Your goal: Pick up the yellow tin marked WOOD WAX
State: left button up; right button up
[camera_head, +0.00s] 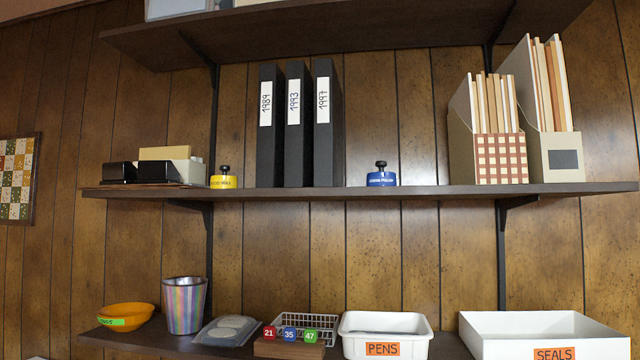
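The yellow tin (223,181) is a small, low, round tin with a black knob on top. It stands upright near the front edge of the middle shelf (400,190), left of the black binders. Its label is small, with lettering that seems to end in WAX. A similar blue tin (381,179) with a black knob stands on the same shelf, right of the binders. Neither of my grippers shows in this view.
Several black binders (294,125) stand between the two tins. Black and white boxes (158,170) sit close left of the yellow tin. Magazine files (497,158) stand at the right. The lower shelf holds a bowl (126,316), a striped cup (184,305) and white bins (386,335).

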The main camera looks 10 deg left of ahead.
aim_at(216, 182)
jog(key=j, duration=1.5)
jog(key=u, duration=0.05)
